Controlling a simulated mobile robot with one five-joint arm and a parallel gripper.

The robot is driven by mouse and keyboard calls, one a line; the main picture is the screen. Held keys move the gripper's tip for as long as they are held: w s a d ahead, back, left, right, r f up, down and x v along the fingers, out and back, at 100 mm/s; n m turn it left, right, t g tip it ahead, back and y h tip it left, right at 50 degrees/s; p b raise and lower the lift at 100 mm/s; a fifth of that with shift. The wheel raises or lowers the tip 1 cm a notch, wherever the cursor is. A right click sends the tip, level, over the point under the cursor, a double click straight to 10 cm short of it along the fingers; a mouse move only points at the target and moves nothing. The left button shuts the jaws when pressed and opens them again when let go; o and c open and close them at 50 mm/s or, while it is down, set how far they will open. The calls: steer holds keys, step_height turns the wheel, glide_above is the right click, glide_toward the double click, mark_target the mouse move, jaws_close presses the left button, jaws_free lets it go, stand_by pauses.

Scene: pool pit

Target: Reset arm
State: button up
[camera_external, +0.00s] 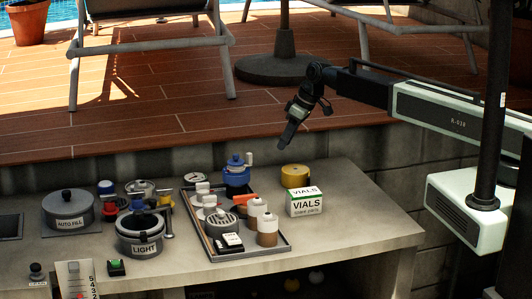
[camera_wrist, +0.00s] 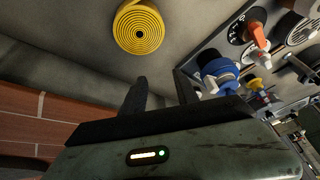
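My arm (camera_external: 430,103) reaches in from the right side of the external view. My gripper (camera_external: 288,138) hangs tilted downward at its end, above the back edge of the counter and in front of the wooden deck. In the wrist view the two dark fingers of my gripper (camera_wrist: 162,90) stand apart with an empty gap between them. A yellow coiled roll (camera_wrist: 138,27) lies beyond the fingertips in the wrist view, and in the external view the roll (camera_external: 295,176) sits on the counter below my gripper. Nothing is held.
A white VIALS box (camera_external: 304,202) stands beside the roll. A LIGHT canister (camera_external: 140,235) and AUTO FILL lid (camera_external: 70,208) stand left. The counter's right end (camera_external: 370,225) is bare. A dark post (camera_external: 492,110) stands right.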

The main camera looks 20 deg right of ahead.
steer(key=s+d+f+m+g+h+b, duration=0.1)
steer(key=s+d+m, duration=0.2)
steer(key=d, duration=0.9)
steer(key=s+d+f+m+h, duration=0.2)
steer(key=s+d+m, duration=0.2)
steer(key=d, duration=0.9)
steer(key=s+d+f+m+g+h+b, duration=0.1)
steer(key=s+d+f+m, duration=0.1)
steer(key=s+d, duration=0.7)
steer(key=d+m, duration=0.1)
steer(key=d, duration=0.2)
steer(key=shift+d+f+g+b, duration=0.15)
steer(key=shift+d+g+b, duration=0.15)
steer(key=shift+d+b, duration=0.1)
